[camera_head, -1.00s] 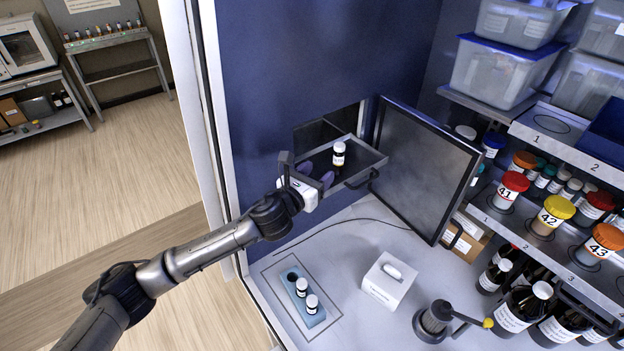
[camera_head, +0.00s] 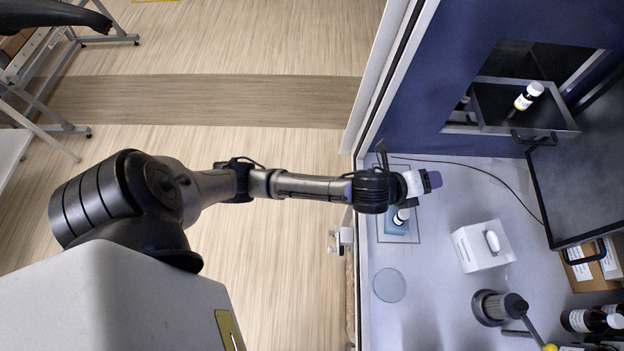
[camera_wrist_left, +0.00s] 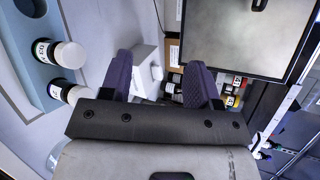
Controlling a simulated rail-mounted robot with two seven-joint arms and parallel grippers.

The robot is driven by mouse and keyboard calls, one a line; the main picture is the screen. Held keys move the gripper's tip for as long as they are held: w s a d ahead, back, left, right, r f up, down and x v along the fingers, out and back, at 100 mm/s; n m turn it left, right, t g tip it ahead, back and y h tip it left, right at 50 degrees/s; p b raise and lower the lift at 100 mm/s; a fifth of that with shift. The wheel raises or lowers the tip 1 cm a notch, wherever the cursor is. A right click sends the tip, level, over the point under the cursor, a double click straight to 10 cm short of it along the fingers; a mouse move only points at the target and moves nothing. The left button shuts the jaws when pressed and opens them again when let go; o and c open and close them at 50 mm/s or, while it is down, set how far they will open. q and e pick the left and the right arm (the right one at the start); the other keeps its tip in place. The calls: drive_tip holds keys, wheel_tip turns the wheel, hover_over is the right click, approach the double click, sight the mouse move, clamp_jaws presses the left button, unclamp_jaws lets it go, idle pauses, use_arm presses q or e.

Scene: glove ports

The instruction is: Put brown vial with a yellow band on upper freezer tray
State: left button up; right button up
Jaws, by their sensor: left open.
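The brown vial with a yellow band (camera_head: 522,103) has a white cap and stands on the pulled-out dark freezer tray (camera_head: 558,131). Nothing holds it. My left gripper (camera_head: 430,181) is open and empty, well apart from the tray, over the counter near a blue rack (camera_head: 397,229). Its two purple fingers are spread in the left wrist view (camera_wrist_left: 160,82), with nothing between them. The wrist view also shows the blue rack (camera_wrist_left: 30,75) with two white-capped vials, one (camera_wrist_left: 57,53) beside the other (camera_wrist_left: 73,93). The arm partly hides the rack in the head view. My right gripper is not seen.
The open freezer door (camera_head: 585,175) stands right of the tray. A white box (camera_head: 483,246) and a dark device with a lever (camera_head: 497,307) stand on the counter. A clear round disc (camera_head: 389,285) lies near the rack. Brown bottles (camera_head: 582,320) stand at lower right.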

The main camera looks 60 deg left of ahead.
use_arm(q)
drive_tip(key=s+f+n+g, duration=0.3)
drive_tip(key=s+n, duration=0.4)
drive_tip(key=s, duration=0.3)
drive_tip(key=s+a+f+n+g, duration=0.1)
drive_tip(key=s+f+n+g, duration=0.2)
drive_tip(key=s+n, duration=0.4)
drive_tip(key=s+a+f+n+g, duration=0.1)
drive_tip(key=s+f+n+g, duration=0.2)
drive_tip(key=s, duration=1)
wheel_tip(320, 180, down, 2)
drive_tip(key=n, duration=0.4)
drive_tip(key=shift+s+f+g+y, duration=0.25)
drive_tip(key=shift+s+g+y, duration=0.1)
drive_tip(key=shift+g+y, duration=0.05)
